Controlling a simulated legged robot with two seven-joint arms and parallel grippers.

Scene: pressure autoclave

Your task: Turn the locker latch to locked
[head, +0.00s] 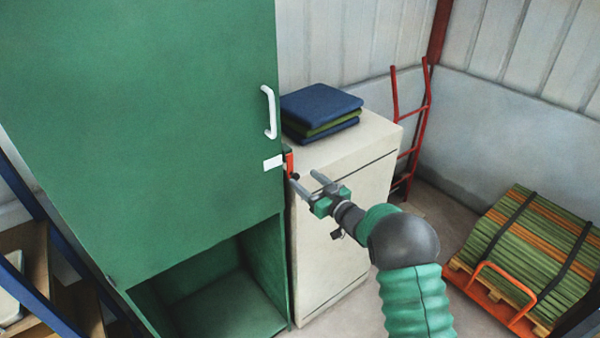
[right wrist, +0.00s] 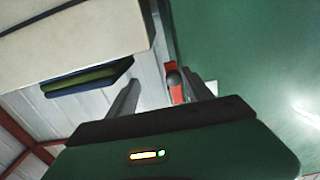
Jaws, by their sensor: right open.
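The tall green locker (head: 150,120) stands at the left of the head view, with a white handle (head: 269,112) on its door. The small red latch (head: 289,161) sits on the locker's right edge, beside a white label (head: 272,163). My right gripper (head: 304,179) is open just below and right of the latch, fingers toward it. In the right wrist view, the red latch (right wrist: 175,94) and its dark knob (right wrist: 173,78) show between the two fingers, nearer the right one. I cannot tell whether they touch. The latch's lower part is partly hidden. My left gripper is out of view.
A cream cabinet (head: 345,165) stands close to the locker's right side, with folded blue and green cloths (head: 320,106) on top. A red hand truck (head: 412,130) leans behind it. A strapped stack of slats (head: 535,250) lies at the right. The locker's lower compartment (head: 215,290) is open.

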